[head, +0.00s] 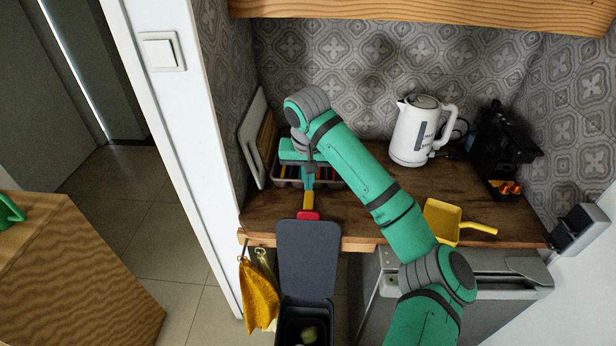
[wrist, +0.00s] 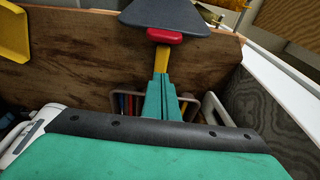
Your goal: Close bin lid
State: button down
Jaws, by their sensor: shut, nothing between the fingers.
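The bin (head: 303,325) stands at the bottom of the head view in front of the counter, open, with something pale green inside. Its dark grey lid (head: 307,260) is raised, standing up from the back of the bin toward the counter edge. The lid also shows at the top of the wrist view (wrist: 165,14). My gripper (head: 308,214) is shut and empty. Its yellow fingers and red tips (wrist: 165,36) are at the lid's top edge. I cannot tell whether they touch it.
The wooden counter (head: 350,218) holds a rack (head: 288,182), a white kettle (head: 413,135), a black coffee machine (head: 497,145) and a yellow dustpan (head: 441,220). Yellow cloths (head: 259,295) hang left of the bin. A dishwasher (head: 490,290) stands to the right.

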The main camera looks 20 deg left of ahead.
jog(key=x, duration=0.5)
jog(key=shift+s+d+f, duration=0.15)
jog(key=shift+s, duration=0.15)
jog(key=shift+s+d+r, duration=0.1)
jog(key=shift+s+d, duration=0.1)
jog(key=shift+s, duration=0.6)
jog(key=shift+s+d+r, duration=0.15)
jog(key=shift+s+d, duration=0.05)
jog(key=shift+s, duration=0.55)
